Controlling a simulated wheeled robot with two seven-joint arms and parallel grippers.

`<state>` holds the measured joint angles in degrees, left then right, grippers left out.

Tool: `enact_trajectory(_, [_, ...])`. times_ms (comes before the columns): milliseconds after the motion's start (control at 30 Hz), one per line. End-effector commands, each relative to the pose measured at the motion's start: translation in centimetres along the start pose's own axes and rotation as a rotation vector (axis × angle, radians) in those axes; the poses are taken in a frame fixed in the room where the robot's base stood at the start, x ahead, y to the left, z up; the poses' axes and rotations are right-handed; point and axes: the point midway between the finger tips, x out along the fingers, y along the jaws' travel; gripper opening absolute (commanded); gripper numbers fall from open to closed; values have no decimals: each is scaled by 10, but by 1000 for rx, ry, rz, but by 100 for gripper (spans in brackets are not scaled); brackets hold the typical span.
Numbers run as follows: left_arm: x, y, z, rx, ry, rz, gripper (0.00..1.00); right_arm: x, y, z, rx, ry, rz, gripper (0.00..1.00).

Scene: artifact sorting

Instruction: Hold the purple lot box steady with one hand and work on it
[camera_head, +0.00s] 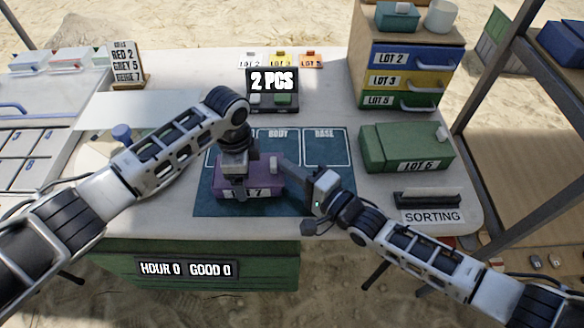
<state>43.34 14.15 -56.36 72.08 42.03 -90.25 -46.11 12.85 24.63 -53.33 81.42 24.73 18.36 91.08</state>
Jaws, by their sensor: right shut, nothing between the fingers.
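The purple lot box (262,184) lies on the dark blue mat, its white label on the front partly covered and ending in a 7. A small pale knob shows near its right end. My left gripper (238,188) comes down from above over the left part of the box and hides some of its top and front. Whether its fingers clasp the box cannot be seen. My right gripper (284,162) is shut and empty, its fingertips at the right end of the box near the knob. Whether they touch it is unclear.
The mat (215,206) has outlined fields marked BODY and BASE. A green LOT 5 box (400,148) and a SORTING sign (432,216) stand to the right. A drawer cabinet (412,62) stands behind. A 2 PCS display (272,88) stands at the back.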

Motion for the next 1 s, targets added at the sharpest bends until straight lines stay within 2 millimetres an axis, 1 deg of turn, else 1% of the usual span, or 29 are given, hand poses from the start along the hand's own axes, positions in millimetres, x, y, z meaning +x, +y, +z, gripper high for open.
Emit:
enact_trajectory(67, [1, 0, 0, 0, 0, 1, 56, 2, 0, 2, 2, 0, -1, 0])
enact_trajectory(200, [1, 1, -1, 1, 2, 1, 56, 14, -1, 15, 4, -2, -3, 0])
enact_trajectory(267, [0, 1, -2, 3, 5, 1, 56, 17, -1, 18, 3, -2, -2, 0])
enact_trajectory(500, [0, 2, -6, 8, 13, 0, 55, 17, -2, 21, 3, -9, -5, 0])
enact_trajectory(633, [0, 2, -6, 8, 14, 0, 56, 14, -2, 18, 2, -9, -5, 0])
enact_trajectory(767, [0, 2, -6, 8, 14, 1, 56, 3, 0, 5, -2, -6, -1, 0])
enact_trajectory(867, [0, 2, -5, 6, 11, 2, 56, -12, 1, -12, -5, 0, 4, 0])
enact_trajectory(900, [1, 2, -4, 5, 9, 2, 56, -21, 2, -16, -2, 1, 6, 0])
enact_trajectory(1000, [1, 1, -3, 3, 6, 2, 56, -47, 2, -14, 0, 2, 7, 0])
